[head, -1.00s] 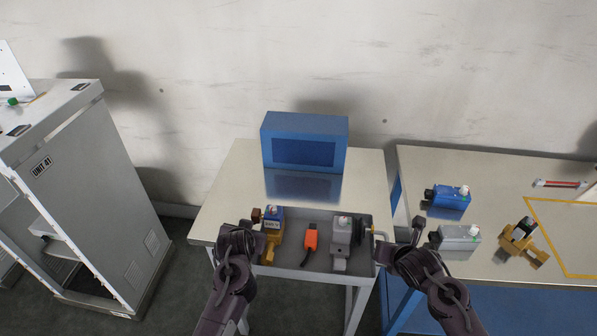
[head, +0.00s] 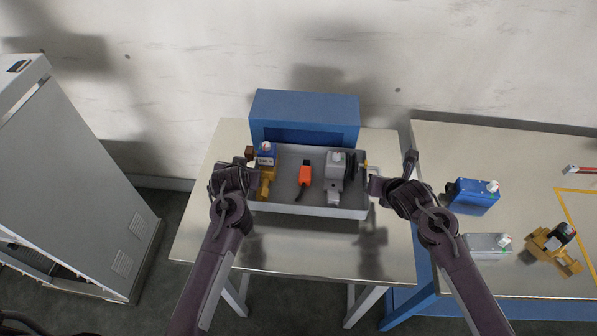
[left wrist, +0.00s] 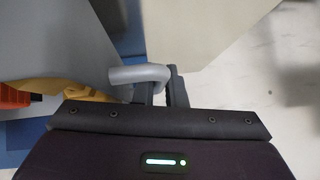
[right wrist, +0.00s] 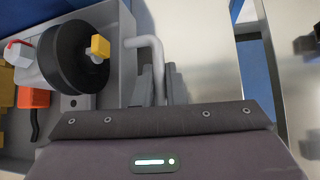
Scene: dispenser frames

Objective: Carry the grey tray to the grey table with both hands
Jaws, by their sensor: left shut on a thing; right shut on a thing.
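The grey tray (head: 310,210) is level above the pale table (head: 300,255) with light grey legs, close in front of a blue box. Shadows on the tabletop below suggest it is raised. My left gripper (head: 246,178) is shut on the tray's left handle, a bent grey bar in the left wrist view (left wrist: 138,75). My right gripper (head: 372,186) is shut on the right handle, seen in the right wrist view (right wrist: 151,50). The tray holds a yellow and blue part (head: 266,170), an orange part (head: 304,175) and a grey part with a black wheel (head: 335,175).
The blue box (head: 305,112) stands at the back of the pale table. A second table (head: 510,265) on the right carries a blue part (head: 473,195), a grey part (head: 487,243) and a yellow part (head: 552,247). A grey cabinet (head: 75,185) stands at left. The pale table's front is bare.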

